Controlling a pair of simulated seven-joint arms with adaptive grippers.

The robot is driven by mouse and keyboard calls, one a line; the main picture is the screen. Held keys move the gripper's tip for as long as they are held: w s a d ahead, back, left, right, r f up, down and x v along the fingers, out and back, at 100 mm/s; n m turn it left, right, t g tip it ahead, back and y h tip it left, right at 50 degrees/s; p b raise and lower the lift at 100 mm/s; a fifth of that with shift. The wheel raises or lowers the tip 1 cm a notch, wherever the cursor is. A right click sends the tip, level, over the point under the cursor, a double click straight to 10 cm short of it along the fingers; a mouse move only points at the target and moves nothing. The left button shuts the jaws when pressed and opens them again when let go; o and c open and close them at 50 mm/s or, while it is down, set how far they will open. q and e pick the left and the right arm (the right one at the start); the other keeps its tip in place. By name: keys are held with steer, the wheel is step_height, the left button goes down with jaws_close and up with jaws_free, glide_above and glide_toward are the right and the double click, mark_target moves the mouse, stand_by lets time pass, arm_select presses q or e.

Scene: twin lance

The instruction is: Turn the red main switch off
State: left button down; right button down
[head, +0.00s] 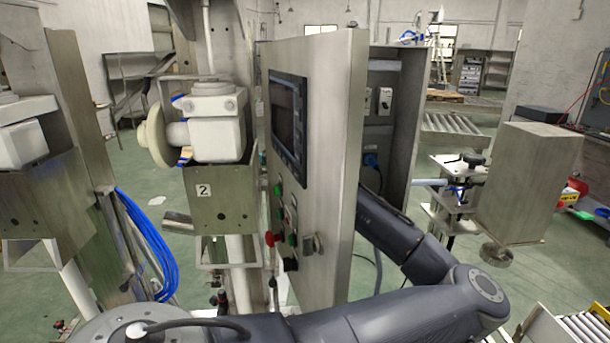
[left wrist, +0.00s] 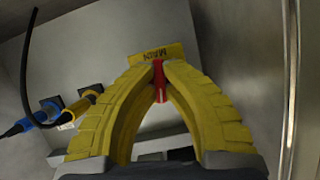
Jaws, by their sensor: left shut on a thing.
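The red main switch (left wrist: 160,92) is in the left wrist view as a narrow red handle, below a yellow plate marked MAIN (left wrist: 150,54). My left gripper (left wrist: 159,73) has two ribbed yellow fingers that meet at the tips on both sides of the red handle. It is shut on the switch. The fingers hide part of the handle. In the head view my left arm reaches behind the open steel cabinet door (head: 337,160), which hides the gripper and the switch. My right gripper is in neither view.
The open cabinet (head: 410,110) holds grey boxes and a blue plug (head: 371,160). In the left wrist view, a blue plug (left wrist: 42,115) and a yellow plug (left wrist: 88,97) sit left of the fingers, with a black cable. A steel edge (left wrist: 290,100) runs along the right.

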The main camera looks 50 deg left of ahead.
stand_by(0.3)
arm_select(q)
steer(key=c, duration=1.5)
jaws_free()
steer(key=shift+v, duration=3.7)
